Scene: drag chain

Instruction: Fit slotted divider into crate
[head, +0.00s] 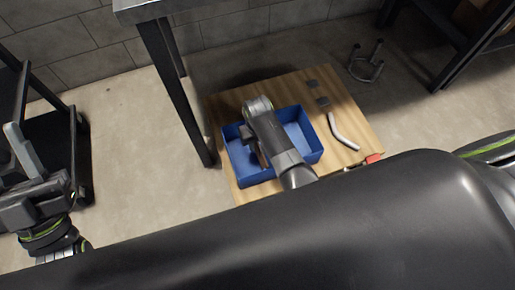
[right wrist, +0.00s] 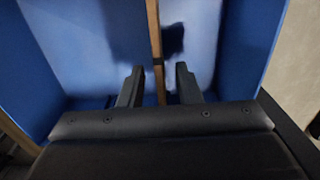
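The blue crate (head: 240,160) sits on the wooden tabletop, its open top facing up. My right arm reaches over it and hides its middle. My right gripper (right wrist: 158,88) points down into the crate; in the head view it is mostly hidden by the arm. The thin wooden divider (right wrist: 154,35) stands between its two fingers in the right wrist view. A gap shows on each side, so the fingers are open around the divider and apart from it. The divider's slots cannot be made out. My left gripper (head: 20,150) is at the far left, away from the crate; its finger opening is unclear.
On the wooden table (head: 350,105) lie a pale bent tube (head: 343,132), small dark pieces (head: 323,102) and a red item (head: 373,158) near the edge. A metal-legged table (head: 172,75) stands behind left, a dark shelf (head: 60,140) at left, and a small stand (head: 367,66) on the floor.

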